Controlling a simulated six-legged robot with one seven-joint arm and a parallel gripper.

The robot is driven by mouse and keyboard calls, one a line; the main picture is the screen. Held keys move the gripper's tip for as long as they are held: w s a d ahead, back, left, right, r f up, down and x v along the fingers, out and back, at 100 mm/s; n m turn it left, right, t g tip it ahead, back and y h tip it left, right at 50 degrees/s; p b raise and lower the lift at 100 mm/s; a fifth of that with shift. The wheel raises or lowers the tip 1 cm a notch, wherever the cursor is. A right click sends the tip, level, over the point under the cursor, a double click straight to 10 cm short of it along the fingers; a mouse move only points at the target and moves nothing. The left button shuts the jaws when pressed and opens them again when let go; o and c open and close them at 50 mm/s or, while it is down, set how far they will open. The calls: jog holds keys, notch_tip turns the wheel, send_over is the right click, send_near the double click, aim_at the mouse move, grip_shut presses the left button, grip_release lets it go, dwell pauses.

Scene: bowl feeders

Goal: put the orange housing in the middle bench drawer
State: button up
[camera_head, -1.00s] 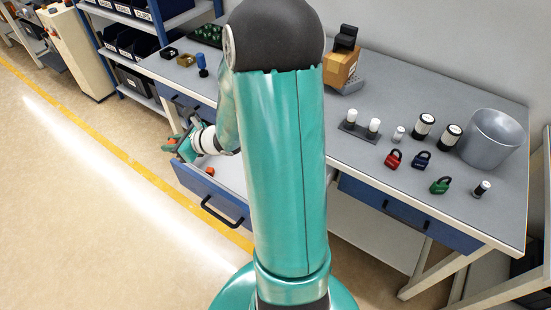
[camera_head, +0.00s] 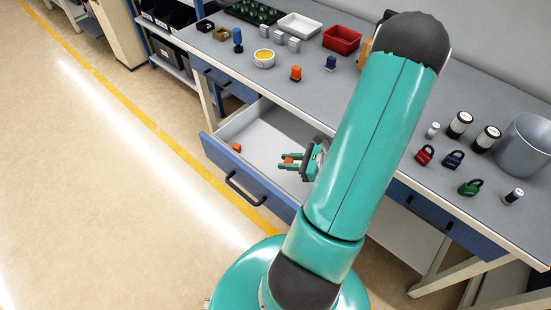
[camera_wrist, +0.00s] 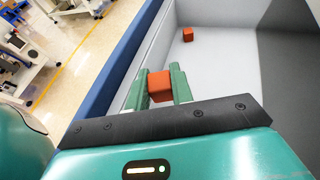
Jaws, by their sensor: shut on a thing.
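The orange housing (camera_wrist: 160,86) is a small orange block held between the green fingers of my gripper (camera_wrist: 160,74). In the head view my gripper (camera_head: 285,160) is over the right part of the open drawer (camera_head: 240,187), with a bit of orange between its fingers. The drawer has a blue front, a dark handle and a pale inside. A second small orange block (camera_wrist: 187,34) lies on the drawer floor, and it also shows in the head view (camera_head: 237,148) near the drawer's left front. I cannot tell the held housing's height above the floor.
The grey bench top (camera_head: 330,95) bears an orange piece (camera_head: 296,73), a yellow-filled cup (camera_head: 264,58), a red bin (camera_head: 341,40), a white tray (camera_head: 299,26) and several padlocks. Shut drawers (camera_head: 215,78) (camera_head: 430,211) flank the open one. Its pale floor is mostly clear.

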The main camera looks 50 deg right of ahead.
jog(key=w+f, duration=0.2)
jog(key=w, duration=0.2)
send_over(269, 168)
jog(key=f, duration=0.5)
jog(key=shift+s+a+f, duration=0.1)
jog(key=shift+s+f, duration=0.05)
jog(key=shift+s, duration=0.05)
jog(key=shift+w+f, duration=0.2)
jog(key=shift+f, duration=1.55)
jog(key=shift+f, duration=0.15)
jog(key=o, duration=1)
jog(key=shift+c, duration=0.2)
